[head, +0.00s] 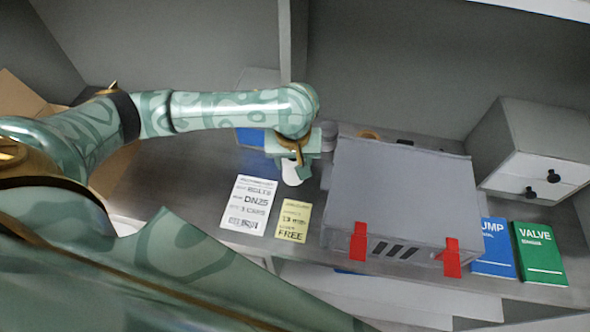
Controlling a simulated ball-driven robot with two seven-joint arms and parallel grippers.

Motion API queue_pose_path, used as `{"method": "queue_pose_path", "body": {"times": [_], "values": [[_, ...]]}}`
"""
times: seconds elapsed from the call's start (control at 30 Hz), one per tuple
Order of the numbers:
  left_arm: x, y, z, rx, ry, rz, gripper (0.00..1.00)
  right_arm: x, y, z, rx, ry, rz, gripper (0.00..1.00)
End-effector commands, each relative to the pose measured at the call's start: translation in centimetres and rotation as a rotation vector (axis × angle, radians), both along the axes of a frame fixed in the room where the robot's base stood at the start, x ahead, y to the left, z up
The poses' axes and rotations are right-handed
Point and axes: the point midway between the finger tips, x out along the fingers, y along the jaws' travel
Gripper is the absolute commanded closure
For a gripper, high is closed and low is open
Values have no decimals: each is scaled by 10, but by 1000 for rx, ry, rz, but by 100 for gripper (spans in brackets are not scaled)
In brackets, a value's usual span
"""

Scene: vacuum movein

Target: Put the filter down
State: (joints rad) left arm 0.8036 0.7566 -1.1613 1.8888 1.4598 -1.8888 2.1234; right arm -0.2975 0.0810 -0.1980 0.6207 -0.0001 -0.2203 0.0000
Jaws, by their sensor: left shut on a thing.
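My left gripper (297,173) hangs over the shelf, left of the grey box and behind the printed cards. It points down and is shut on the filter, which is mostly hidden by the hand. Only a small pale part of the filter shows beside the fingers. I cannot tell whether the filter touches the shelf surface (222,165). My right gripper is not in view.
A grey case (400,190) with red latches stands right of the gripper. A white card (249,205) and a yellow card (293,220) lie in front. Blue (494,250) and green (540,253) booklets and a drawer unit (535,150) are at right.

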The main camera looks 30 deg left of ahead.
Motion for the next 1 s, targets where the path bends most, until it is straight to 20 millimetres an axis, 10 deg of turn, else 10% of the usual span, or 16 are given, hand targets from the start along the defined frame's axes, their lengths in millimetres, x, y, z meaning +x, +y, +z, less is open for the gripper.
{"method": "queue_pose_path", "body": {"times": [0.2, 0.57, 0.6, 0.63, 1.0], "values": [[4, 0, -39, 0, 2, -2, 82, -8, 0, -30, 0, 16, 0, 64], [4, 0, -37, 1, -1, -1, 82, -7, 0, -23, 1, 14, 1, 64], [4, 0, -38, 1, -1, -1, 41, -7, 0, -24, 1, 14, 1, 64], [4, 0, -38, 1, -1, -2, 33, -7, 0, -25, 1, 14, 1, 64], [4, 0, -31, 0, -2, -2, 30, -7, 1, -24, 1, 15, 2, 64]]}}
